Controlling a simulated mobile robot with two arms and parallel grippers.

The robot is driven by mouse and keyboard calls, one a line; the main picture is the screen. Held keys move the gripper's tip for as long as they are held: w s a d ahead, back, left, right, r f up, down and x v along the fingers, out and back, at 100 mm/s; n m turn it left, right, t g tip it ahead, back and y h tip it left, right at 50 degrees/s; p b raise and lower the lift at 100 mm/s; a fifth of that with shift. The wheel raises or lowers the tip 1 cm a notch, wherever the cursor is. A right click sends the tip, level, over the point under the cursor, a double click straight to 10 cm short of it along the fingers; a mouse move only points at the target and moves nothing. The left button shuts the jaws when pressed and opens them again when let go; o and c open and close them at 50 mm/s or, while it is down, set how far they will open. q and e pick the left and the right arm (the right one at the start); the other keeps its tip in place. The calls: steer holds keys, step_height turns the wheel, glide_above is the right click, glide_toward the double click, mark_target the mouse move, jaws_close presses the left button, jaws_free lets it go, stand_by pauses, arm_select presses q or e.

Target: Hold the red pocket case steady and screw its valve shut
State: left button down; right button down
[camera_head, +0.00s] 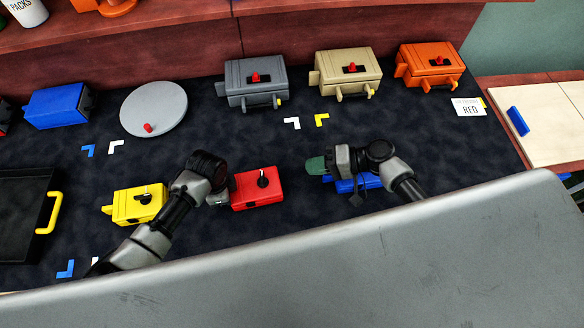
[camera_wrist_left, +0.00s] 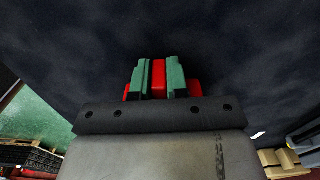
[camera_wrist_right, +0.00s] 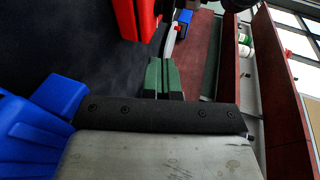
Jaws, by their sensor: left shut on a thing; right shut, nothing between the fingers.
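The red pocket case (camera_head: 257,192) lies on the dark conveyor in the middle of the head view, with a black valve knob (camera_head: 263,178) on its top. My left gripper (camera_head: 222,193) is shut on the left end of the case. The left wrist view shows red (camera_wrist_left: 159,78) between its green fingers. My right gripper (camera_head: 316,165) is shut and empty, to the right of the red case and apart from it. The right wrist view shows its closed green fingers (camera_wrist_right: 163,80), with the red case (camera_wrist_right: 133,18) beyond them at the top.
A blue case (camera_head: 357,184) lies partly hidden under my right gripper. A yellow case (camera_head: 134,206) lies left of my left arm. Grey (camera_head: 250,86), beige (camera_head: 345,75) and orange (camera_head: 428,68) cases stand behind, with a card reading RED (camera_head: 469,107) nearby. A black tray (camera_head: 22,215) is at left.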

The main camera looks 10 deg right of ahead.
mark_target(261, 180)
steer(key=c, duration=1.8)
jaws_free()
steer(key=shift+v, duration=0.95)
steer(key=o, duration=0.5)
steer(key=shift+w+d, duration=0.1)
steer(key=shift+d, duration=0.1)
steer(key=shift+o, duration=0.5)
steer(key=s+a+r+n+g+h, duration=0.1)
steer(key=a+n+g+h, duration=0.1)
steer(key=a+g, duration=0.3)
steer(key=a, duration=0.3)
steer(key=shift+s+a+r+n, duration=0.15)
steer(key=shift+s+a+n, duration=0.05)
steer(key=shift+a+n, duration=0.1)
steer(key=a+g+h, duration=0.1)
steer(key=a+h, duration=0.1)
steer(key=a+r+g+h, duration=0.1)
steer(key=a+h, duration=0.1)
steer(key=shift+s+a+r+n, duration=0.15)
steer(key=shift+a+r+n, duration=0.1)
steer(key=shift+n, duration=0.15)
steer(key=w+a+r+m+t+h, duration=0.35)
steer(key=r+h, duration=0.25)
steer(key=h, duration=0.2)
steer(key=shift+n, duration=0.25)
steer(key=f, duration=0.7)
steer(key=s+f, duration=0.1)
steer(key=f, duration=0.3)
steer(key=shift+d, duration=0.35)
steer(key=shift+w, duration=0.1)
